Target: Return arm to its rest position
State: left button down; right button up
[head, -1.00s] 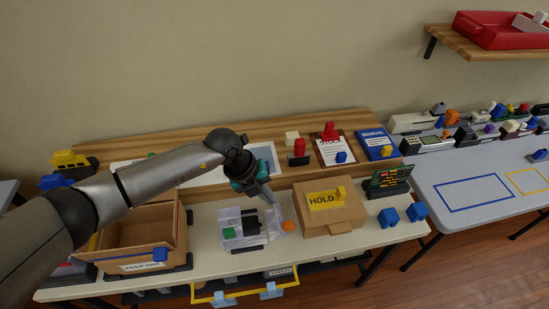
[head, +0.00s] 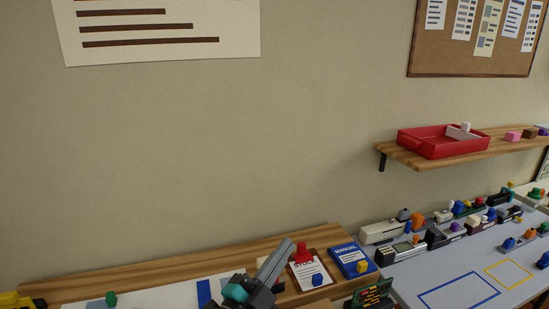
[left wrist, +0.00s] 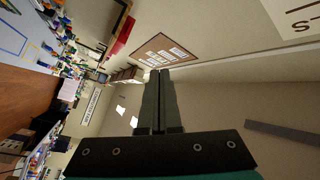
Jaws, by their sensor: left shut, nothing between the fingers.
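My left gripper (head: 286,246) is at the bottom edge of the head view, its fingers pointing up and to the right. It is in front of the wooden riser, just left of the clipboard. In the left wrist view its fingers (left wrist: 160,75) are together and empty, pointing out into the room. Most of my left arm is below the head view. My right gripper is not in view.
A clipboard (head: 312,275) and a blue manual (head: 350,256) lie on the riser (head: 150,278). A green circuit board (head: 372,295) stands nearby. The grey table (head: 440,275) at the right holds several handhelds. A red tray (head: 425,148) sits on the wall shelf (head: 400,155).

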pick_arm(q)
jog(key=s+a+f+n+g+y, duration=0.2)
jog(key=s+a+f+n+y, duration=0.1)
jog(key=a+f+n+y, duration=0.4)
jog(key=s+a+f+n+g+y, duration=0.2)
jog(key=s+a+f+n+y, duration=0.25)
jog(key=a, duration=0.45)
jog(key=s+a+f+n+g, duration=0.1)
jog(key=s+f+n+g, duration=0.1)
jog(key=s+f+g, duration=0.5)
jog(key=s+f+n+g, duration=0.1)
jog(key=s+f+g, duration=0.2)
jog(key=s, duration=0.7)
notch_tip(320, 180, down, 30)
jog(key=s+g+b, duration=0.1)
jog(key=s+b, duration=0.1)
jog(key=b, duration=0.7)
jog(key=s+a+f+b, duration=0.1)
jog(key=s+f+b, duration=0.3)
jog(key=s+f, duration=0.3)
jog(key=s+a+f+g+b, duration=0.1)
jog(key=s+f+b, duration=0.3)
jog(key=s+f, duration=0.4)
jog(key=shift+s+a+f+h+b, duration=0.35)
jog(key=shift+a+f, duration=0.25)
jog(key=shift+f, duration=3.05)
